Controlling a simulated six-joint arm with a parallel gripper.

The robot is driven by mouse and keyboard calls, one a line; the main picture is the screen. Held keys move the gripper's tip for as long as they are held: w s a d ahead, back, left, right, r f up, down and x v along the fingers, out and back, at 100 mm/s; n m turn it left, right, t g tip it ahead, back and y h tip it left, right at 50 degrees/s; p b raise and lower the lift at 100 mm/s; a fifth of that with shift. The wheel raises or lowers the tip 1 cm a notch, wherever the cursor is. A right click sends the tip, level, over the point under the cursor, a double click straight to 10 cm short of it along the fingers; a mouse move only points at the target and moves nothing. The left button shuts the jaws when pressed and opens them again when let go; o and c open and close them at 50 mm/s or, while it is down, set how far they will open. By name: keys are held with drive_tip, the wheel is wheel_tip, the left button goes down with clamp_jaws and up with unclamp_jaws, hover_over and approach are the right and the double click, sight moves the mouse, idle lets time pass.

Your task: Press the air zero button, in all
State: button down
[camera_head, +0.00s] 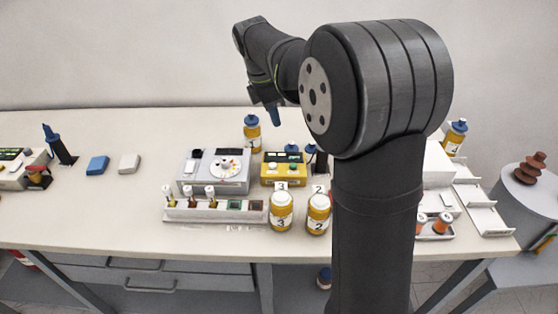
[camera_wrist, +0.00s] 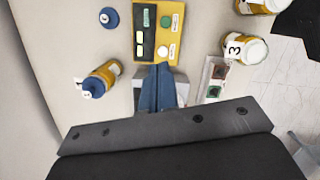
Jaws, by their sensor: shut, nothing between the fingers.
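A yellow instrument (camera_head: 284,180) with a dark display and small keys sits mid-table. It also shows at the top of the wrist view (camera_wrist: 145,8), with round green and white buttons (camera_wrist: 162,50) on its face. The button labels are too small to read, so I cannot tell which one is air zero. My gripper (camera_head: 275,119) is above the table behind the instrument in the head view. In the wrist view its blue fingers (camera_wrist: 158,70) are together and empty, their tips overlapping the instrument's lower edge. I cannot tell the height between them or whether they touch.
A grey dial instrument (camera_head: 206,184), a vial rack (camera_head: 196,214) and labelled amber bottles (camera_head: 281,213) crowd around the yellow instrument. A blue-capped amber bottle (camera_head: 252,134) stands behind it.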

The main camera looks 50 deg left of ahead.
sight(273, 166)
drive_tip(key=f+n+t, duration=0.1)
drive_tip(key=n+t, duration=0.1)
drive_tip(key=n, duration=0.2)
drive_tip(key=s+f+n+t, duration=0.1)
drive_tip(key=n+t, duration=0.1)
drive_tip(key=n, duration=0.3)
drive_tip(key=f+n+t, duration=0.2)
drive_tip(key=n+t, duration=0.1)
drive_tip(key=n, duration=0.1)
drive_tip(key=shift+s+a+n+y, duration=0.3)
drive_tip(key=shift+n, duration=0.1)
drive_tip(key=shift+f, duration=0.1)
drive_tip(key=shift+f, duration=4.35)
drive_tip(key=shift+f, duration=0.4)
